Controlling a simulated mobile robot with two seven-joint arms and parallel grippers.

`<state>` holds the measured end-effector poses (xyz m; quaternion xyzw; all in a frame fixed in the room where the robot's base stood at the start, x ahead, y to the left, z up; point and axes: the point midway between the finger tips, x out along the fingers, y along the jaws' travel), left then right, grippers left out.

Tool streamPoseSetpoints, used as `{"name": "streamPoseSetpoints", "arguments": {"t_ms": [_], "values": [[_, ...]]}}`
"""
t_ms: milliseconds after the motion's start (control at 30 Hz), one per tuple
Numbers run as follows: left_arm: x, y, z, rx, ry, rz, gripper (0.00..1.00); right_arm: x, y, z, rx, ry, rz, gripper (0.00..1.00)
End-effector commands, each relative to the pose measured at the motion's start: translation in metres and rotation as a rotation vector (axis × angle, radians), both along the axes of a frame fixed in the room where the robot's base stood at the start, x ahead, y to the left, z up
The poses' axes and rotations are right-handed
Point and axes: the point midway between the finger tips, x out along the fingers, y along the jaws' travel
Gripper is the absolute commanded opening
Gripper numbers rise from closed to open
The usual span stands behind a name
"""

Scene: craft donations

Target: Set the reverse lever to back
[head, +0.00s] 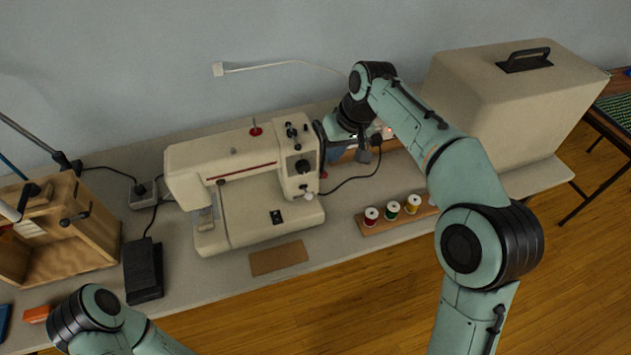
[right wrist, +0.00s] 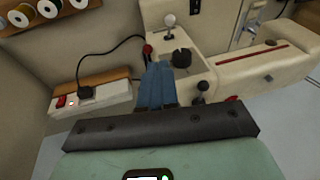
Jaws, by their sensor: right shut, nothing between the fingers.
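The cream sewing machine (head: 245,180) stands on the table. Its pillar carries a white-knobbed lever (head: 309,196), below a black dial (head: 302,166). In the right wrist view the white knob (right wrist: 168,20), black dial (right wrist: 183,58), a red knob (right wrist: 148,50) and a black knob (right wrist: 203,87) show. I cannot tell for sure which is the reverse lever, or its setting. My right gripper (right wrist: 167,84) is shut and empty, its blue fingers by the machine's right end, near the red knob and dial. Contact is unclear. My left gripper is out of view.
A spool rack (head: 382,221) and a large beige case (head: 500,100) stand to the right. A power strip (right wrist: 95,100) with a black cable lies beside the machine. A black pedal (head: 143,270) and wooden box (head: 70,235) are at left.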

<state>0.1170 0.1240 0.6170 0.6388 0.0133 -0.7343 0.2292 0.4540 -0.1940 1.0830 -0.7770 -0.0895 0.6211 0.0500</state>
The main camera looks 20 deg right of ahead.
Motion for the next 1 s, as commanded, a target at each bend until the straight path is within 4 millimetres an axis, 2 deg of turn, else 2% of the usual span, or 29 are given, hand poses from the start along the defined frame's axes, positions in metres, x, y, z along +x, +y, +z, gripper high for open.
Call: {"name": "streamPoseSetpoints", "arguments": {"t_ms": [167,633,800,1000], "values": [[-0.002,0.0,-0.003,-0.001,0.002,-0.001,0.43,0.002,0.003,-0.013,0.0,0.002,0.0,0.0],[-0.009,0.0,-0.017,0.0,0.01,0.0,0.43,0.021,0.022,-0.103,0.0,0.005,0.001,0.0],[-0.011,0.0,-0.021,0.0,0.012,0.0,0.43,0.015,0.036,-0.121,0.001,0.003,0.002,0.0],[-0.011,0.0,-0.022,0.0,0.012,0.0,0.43,0.014,0.042,-0.129,0.0,0.001,0.0,0.0]]}}
